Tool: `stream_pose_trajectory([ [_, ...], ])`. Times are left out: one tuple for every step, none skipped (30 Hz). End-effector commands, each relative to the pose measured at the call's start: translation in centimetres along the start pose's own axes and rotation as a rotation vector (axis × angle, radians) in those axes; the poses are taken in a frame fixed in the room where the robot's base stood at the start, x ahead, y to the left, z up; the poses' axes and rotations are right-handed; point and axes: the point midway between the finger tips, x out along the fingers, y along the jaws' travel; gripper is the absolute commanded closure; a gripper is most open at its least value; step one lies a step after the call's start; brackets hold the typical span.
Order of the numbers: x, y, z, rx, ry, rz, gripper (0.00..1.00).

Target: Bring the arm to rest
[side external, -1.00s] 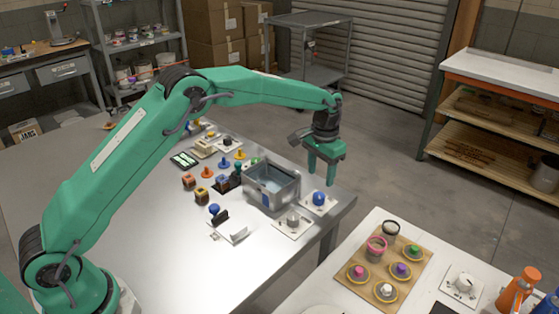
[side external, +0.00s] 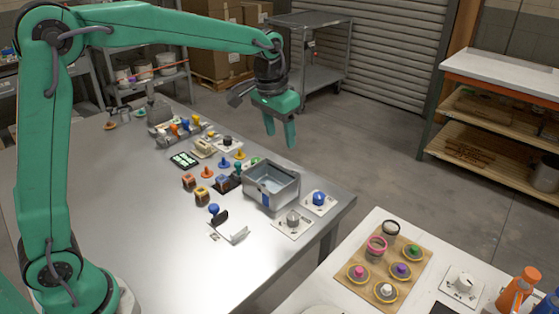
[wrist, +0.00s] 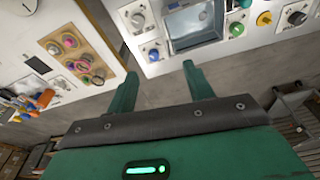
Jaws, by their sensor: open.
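My green gripper (side external: 281,134) is raised above the far edge of the grey metal table (side external: 130,200), with its two fingers apart and nothing between them. It also shows in the wrist view (wrist: 162,82), open and empty. Below it on the table stands a grey metal bin (side external: 284,193) with a blue mark. A blue knob on a white plate (side external: 319,199) and a grey knob on a white plate (side external: 292,221) sit beside the bin. My gripper is apart from all of them.
Several small coloured knobs and stamps (side external: 202,193) stand left of the bin. A white table (side external: 335,270) at the front right bears a wooden board (side external: 372,290) with coloured pieces. The table's left part is clear. A grey cart (side external: 318,75) stands behind.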

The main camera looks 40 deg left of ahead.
Motion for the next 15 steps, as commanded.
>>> stream_pose_trajectory([
  [-1.0,-0.2,0.9,-0.005,0.014,-0.001,0.48],
  [-1.5,-0.3,1.4,-0.007,0.022,-0.001,0.48],
  [-2.1,-0.4,2.1,-0.011,0.032,-0.002,0.48],
  [-2.5,-0.5,2.6,-0.013,0.038,-0.003,0.48],
  [-2.9,-0.6,3.2,-0.016,0.045,-0.003,0.48],
  [-3.4,-0.8,3.9,-0.019,0.053,-0.004,0.48],
  [-3.8,-0.9,4.4,-0.022,0.06,-0.005,0.48],
  [-4.1,-0.9,5.0,-0.024,0.067,-0.005,0.48],
  [-4.6,-1.1,5.7,-0.028,0.077,-0.006,0.48],
  [-4.9,-1.1,6.3,-0.03,0.084,-0.007,0.48],
  [-5.2,-1.2,6.9,-0.032,0.09,-0.007,0.48],
  [-5.5,-1.3,7.6,-0.035,0.099,-0.008,0.48],
  [-5.8,-1.4,8.2,-0.038,0.107,-0.009,0.48],
  [-6.0,-1.4,8.8,-0.04,0.112,-0.01,0.48],
  [-6.3,-1.5,9.6,-0.043,0.121,-0.011,0.48],
])
